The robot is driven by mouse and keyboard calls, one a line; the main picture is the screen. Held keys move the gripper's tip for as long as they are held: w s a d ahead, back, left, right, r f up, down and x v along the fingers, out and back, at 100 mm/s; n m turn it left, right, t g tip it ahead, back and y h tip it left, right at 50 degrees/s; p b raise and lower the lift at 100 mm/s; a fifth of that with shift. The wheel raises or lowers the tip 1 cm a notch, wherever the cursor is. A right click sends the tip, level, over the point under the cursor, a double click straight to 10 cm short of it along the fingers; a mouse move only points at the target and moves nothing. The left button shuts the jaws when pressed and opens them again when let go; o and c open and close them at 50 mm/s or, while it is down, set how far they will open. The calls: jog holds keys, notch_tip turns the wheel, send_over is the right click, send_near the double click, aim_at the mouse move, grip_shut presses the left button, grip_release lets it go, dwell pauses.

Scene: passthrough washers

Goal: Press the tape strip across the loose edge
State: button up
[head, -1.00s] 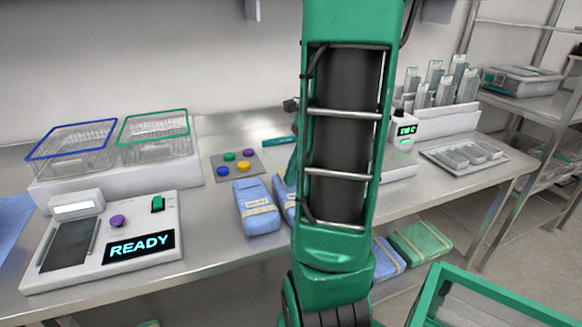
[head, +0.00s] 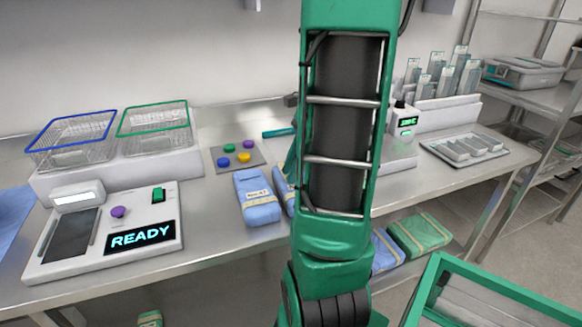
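A blue wrapped pack (head: 257,198) with a pale tape band and a printed label lies on the steel table. A second blue pack (head: 284,192) lies just right of it, mostly hidden behind my green arm. A loose edge or separate tape strip cannot be made out. A teal bar-shaped item (head: 279,133) lies farther back, its right end near my arm. My gripper is not visible; my arm fills the middle of the view and hides the table behind it.
A white console (head: 110,262) reading READY stands at the left. Two wire baskets, blue-rimmed (head: 73,146) and green-rimmed (head: 155,133), sit behind it. Coloured buttons lie on a grey plate (head: 257,161). A tray (head: 465,158) and racks stand right. A green-framed bin (head: 430,290) is front right.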

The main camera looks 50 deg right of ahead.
jog(key=shift+d+r, duration=0.1)
jog(key=shift+r, duration=0.1)
jog(key=v, duration=0.9)
jog(key=shift+r, duration=0.25)
jog(key=shift+s+d+r, duration=0.2)
jog(key=c, duration=0.3)
jog(key=shift+w, duration=0.15)
grip_shut()
jog(key=w+f, duration=0.1)
jog(key=w, duration=0.1)
jog(key=w+f+g+h, duration=0.1)
jog(key=w+f, duration=0.1)
jog(key=w+f+h, duration=0.1)
jog(key=w, duration=0.1)
jog(key=shift+w+a+f+g, duration=0.2)
jog(key=shift+w+f+g, duration=0.1)
jog(key=shift+w, duration=0.1)
jog(key=shift+w+a+f+g+h, duration=0.15)
jog(key=shift+w+f+g+h, duration=0.25)
jog(key=shift+h, duration=0.3)
jog(key=shift+f, duration=2.45)
jog(key=shift+s+f, duration=0.1)
jog(key=shift+f, duration=0.1)
